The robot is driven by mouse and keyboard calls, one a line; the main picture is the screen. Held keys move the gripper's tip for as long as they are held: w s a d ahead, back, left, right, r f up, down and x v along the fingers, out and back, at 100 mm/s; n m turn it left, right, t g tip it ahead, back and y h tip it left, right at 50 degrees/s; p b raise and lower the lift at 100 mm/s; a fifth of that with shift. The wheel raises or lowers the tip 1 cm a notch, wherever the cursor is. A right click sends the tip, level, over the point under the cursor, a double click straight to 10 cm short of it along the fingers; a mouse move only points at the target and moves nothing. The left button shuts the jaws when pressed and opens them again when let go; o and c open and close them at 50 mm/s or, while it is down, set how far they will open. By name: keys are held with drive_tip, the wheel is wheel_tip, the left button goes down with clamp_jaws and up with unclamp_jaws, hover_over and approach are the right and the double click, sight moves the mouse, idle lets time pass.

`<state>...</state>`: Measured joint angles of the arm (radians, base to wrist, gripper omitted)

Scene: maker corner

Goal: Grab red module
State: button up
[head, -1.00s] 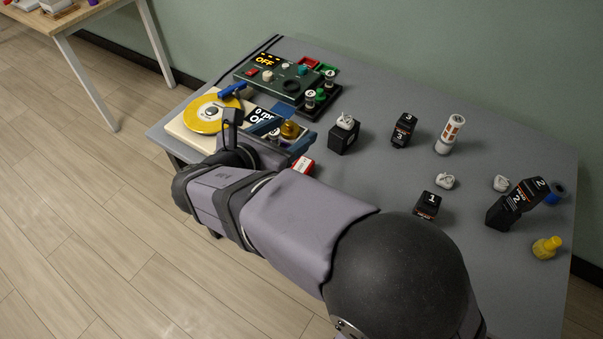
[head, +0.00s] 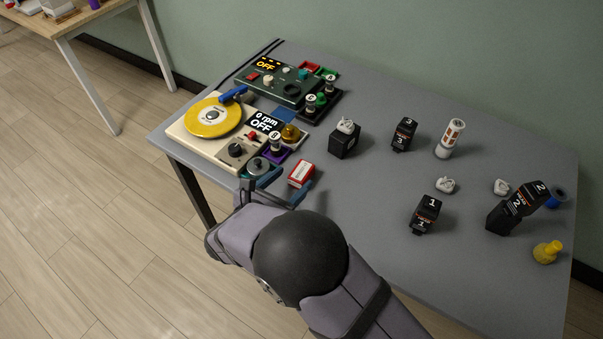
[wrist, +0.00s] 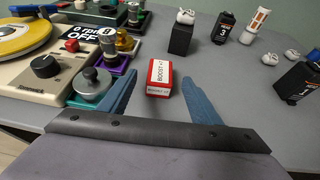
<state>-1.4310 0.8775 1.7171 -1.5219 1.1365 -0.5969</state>
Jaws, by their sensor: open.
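The red module (head: 301,174) is a small red and white box lying on the grey table. In the wrist view the red module (wrist: 159,77) shows the label "BOOST" and sits just beyond and between my fingertips. My gripper (head: 289,188) is at the table's front left edge, with its blue fingers spread. In the wrist view my gripper (wrist: 165,100) is open and empty, with one finger on each side of the near space. The module appears clear of both fingers.
Black numbered modules (head: 425,213) are to the right. Table between is free.

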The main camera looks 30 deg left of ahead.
sight(300, 173)
drive_tip(key=shift+p+x, duration=0.75)
drive_tip(key=shift+x, duration=2.4)
drive_tip(key=c, duration=1.2)
